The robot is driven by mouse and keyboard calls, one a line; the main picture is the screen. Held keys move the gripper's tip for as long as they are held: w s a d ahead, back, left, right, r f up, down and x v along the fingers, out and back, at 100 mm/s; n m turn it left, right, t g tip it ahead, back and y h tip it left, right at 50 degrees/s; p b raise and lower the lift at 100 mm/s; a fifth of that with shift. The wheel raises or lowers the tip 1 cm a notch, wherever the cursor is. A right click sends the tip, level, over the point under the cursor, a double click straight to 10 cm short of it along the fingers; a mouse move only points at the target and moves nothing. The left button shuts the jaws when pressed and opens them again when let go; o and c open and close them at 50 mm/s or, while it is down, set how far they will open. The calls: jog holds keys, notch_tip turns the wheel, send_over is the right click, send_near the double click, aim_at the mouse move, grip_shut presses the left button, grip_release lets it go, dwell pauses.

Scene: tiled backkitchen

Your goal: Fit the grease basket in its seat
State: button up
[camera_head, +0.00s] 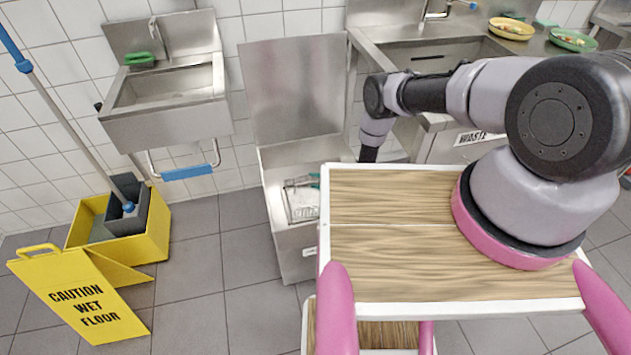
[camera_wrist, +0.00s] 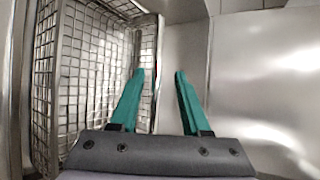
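The grease basket (camera_wrist: 88,85) is a wire-mesh box with a metal rim, filling the left of the wrist view. In the head view the basket (camera_head: 303,203) shows inside the open steel grease trap box (camera_head: 280,240). My gripper (camera_wrist: 159,73) has two teal fingers, spread apart. The left finger overlaps the basket's right-hand mesh wall, and the right finger stands outside it, so the rim lies between them without visible contact on both sides. In the head view my gripper is mostly hidden. The seat under the basket is hidden, and I cannot tell whether the basket sits level.
The trap's lid (camera_head: 292,88) stands open against the tiled wall. A hand sink (camera_head: 165,95) hangs at left. A yellow mop bucket (camera_head: 150,215) and wet-floor sign (camera_head: 80,298) stand on the left floor. A steel counter (camera_head: 395,40) is behind my arm. Floor left of the trap is clear.

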jog(key=shift+s+d, duration=0.1)
jog(key=v, duration=1)
jog(key=shift+s+d+r, duration=0.15)
jog(key=shift+r, duration=0.05)
dwell(0.4)
